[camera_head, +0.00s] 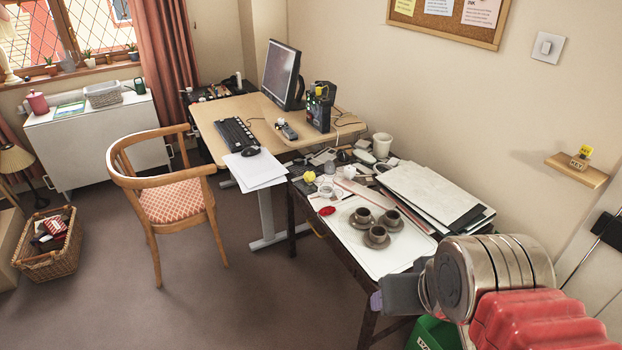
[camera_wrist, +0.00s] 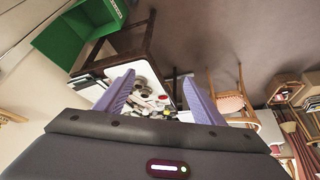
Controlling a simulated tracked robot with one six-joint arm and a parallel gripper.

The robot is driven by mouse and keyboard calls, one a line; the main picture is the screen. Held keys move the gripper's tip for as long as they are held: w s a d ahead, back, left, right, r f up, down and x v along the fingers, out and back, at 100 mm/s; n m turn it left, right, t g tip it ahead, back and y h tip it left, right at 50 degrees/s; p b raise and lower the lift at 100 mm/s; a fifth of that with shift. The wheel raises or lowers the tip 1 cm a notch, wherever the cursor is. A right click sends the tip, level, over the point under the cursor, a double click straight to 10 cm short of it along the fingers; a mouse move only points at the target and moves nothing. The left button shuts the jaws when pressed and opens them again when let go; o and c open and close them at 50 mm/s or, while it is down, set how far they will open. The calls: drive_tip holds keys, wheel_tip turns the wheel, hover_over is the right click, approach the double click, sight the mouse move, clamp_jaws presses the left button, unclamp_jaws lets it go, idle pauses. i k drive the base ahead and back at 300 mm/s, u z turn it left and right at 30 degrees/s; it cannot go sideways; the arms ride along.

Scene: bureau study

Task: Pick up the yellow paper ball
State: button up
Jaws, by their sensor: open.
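In the wrist view a small yellow spot (camera_wrist: 163,97) shows between my fingers, at a distance. My gripper (camera_wrist: 158,76) is open with two purple fingers spread and nothing between them. In the head view my gripper (camera_head: 376,301) is at the lower right, near the table's front edge and well apart from the ball.
A white tray (camera_head: 352,244) with brown cups (camera_head: 376,235) lies between my gripper and the ball. A stack of folders (camera_head: 435,190) and a white mug (camera_head: 382,145) stand to the right. A wooden chair (camera_head: 170,200) stands left of the tables.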

sight(308, 177)
drive_tip(key=u, duration=0.15)
drive_tip(key=i, duration=0.55)
drive_tip(key=u, duration=0.7)
drive_tip(key=i, duration=1.65)
